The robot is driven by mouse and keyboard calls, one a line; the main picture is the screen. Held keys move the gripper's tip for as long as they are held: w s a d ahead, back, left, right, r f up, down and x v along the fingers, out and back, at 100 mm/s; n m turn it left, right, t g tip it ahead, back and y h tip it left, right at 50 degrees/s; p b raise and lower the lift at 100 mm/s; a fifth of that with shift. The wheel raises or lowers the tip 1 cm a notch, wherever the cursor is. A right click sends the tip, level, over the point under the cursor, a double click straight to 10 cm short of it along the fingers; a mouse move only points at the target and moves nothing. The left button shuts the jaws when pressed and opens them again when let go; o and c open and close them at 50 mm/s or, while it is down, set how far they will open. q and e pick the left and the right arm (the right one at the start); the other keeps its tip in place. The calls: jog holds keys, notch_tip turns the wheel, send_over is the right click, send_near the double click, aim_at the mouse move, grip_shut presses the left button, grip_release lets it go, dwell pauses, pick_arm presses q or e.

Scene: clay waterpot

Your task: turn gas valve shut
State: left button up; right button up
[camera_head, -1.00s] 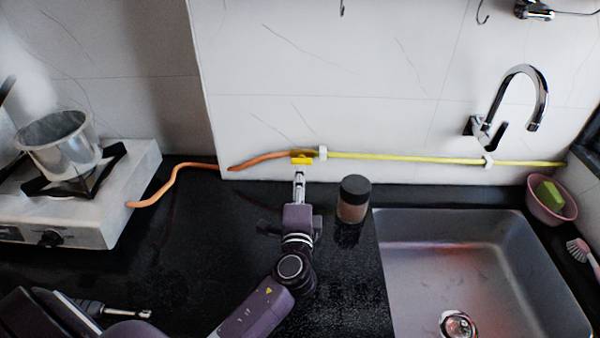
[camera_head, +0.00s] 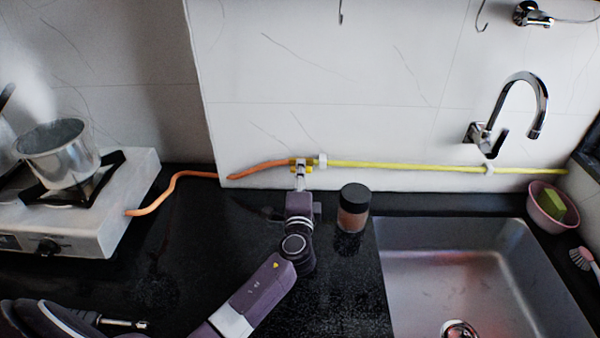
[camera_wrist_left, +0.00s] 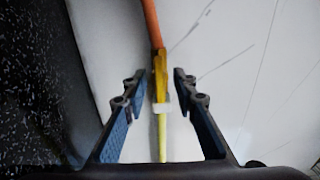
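The yellow gas valve (camera_head: 309,162) sits on the wall pipe where the orange hose (camera_head: 262,166) meets the yellow pipe (camera_head: 400,165). My left gripper (camera_head: 300,168) is at the valve and partly covers it in the head view. In the left wrist view, the valve (camera_wrist_left: 159,72) appears between the two open fingers of my left gripper (camera_wrist_left: 158,82), with a visible gap on each side. Its yellow handle looks roughly in line with the pipe. I cannot tell whether a finger touches it. My right gripper is not in view.
A brown jar with a black lid (camera_head: 353,208) stands just right of my left arm. The sink (camera_head: 480,270) is further right, and the gas stove (camera_head: 120,205) with a metal pot (camera_head: 58,160) is at left.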

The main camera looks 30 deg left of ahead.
pick_arm(q)
jog(key=shift+c, duration=0.6)
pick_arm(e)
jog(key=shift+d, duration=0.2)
pick_arm(q)
grip_shut()
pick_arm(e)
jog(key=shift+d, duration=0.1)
pick_arm(q)
jog(key=shift+m, duration=0.3)
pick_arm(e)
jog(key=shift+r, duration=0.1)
pick_arm(q)
jog(key=m+p, duration=0.2)
jog(key=m, duration=0.3)
jog(key=m+p, duration=0.3)
jog(key=m, duration=0.3)
jog(key=m+p, duration=0.3)
jog(key=m, duration=0.3)
jog(key=shift+s+f, duration=0.1)
jog(key=shift+f, duration=0.15)
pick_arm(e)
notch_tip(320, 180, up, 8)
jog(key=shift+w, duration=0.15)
pick_arm(q)
jog(key=shift+f+m, duration=0.1)
jog(key=shift+m, duration=0.2)
